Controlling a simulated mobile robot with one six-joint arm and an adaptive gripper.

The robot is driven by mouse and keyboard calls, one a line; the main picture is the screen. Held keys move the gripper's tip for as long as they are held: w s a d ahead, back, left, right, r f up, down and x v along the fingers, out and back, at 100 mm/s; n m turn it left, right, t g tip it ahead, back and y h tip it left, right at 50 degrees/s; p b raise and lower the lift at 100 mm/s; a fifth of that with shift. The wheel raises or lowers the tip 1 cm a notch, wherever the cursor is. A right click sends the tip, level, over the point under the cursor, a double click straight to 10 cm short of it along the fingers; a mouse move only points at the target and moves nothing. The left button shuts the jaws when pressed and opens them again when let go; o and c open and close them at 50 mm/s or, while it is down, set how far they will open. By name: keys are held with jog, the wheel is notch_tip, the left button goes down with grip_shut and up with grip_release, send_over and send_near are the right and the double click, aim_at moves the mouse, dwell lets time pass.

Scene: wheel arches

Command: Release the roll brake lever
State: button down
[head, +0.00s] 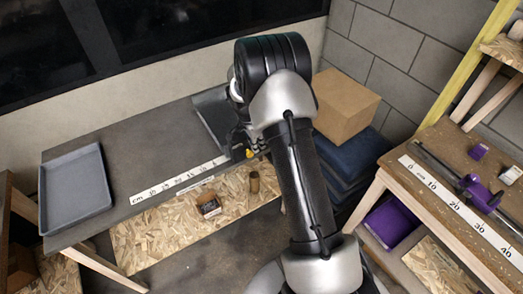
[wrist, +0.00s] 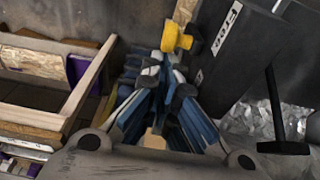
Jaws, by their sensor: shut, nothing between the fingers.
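The lever shows a yellow knob (wrist: 178,38) in the wrist view, beside a dark body (wrist: 245,45) with a white label reading "Free" (wrist: 228,28). The yellow knob also shows small in the head view (head: 249,153), at the edge of my arm. My gripper (wrist: 167,66) is shut and empty, its fingertips just below the knob in the wrist view. I cannot tell whether they touch it. In the head view my arm hides most of the gripper and part of the dark machine (head: 213,112).
A grey tray (head: 75,190) and a white ruler (head: 180,180) lie on the grey bench. A cardboard box (head: 345,105) sits on a blue stack (head: 340,165) behind my arm. A wooden bench (head: 415,172) stands at right. A black T-shaped part (wrist: 275,115) shows in the wrist view.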

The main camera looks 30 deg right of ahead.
aim_at(247, 153)
jog(key=shift+a+r+b, duration=0.25)
jog(key=shift+a+b, duration=0.6)
jog(key=shift+a, duration=0.4)
jog(key=shift+a+b, duration=0.7)
jog(key=shift+a, duration=0.4)
jog(key=shift+a, duration=0.1)
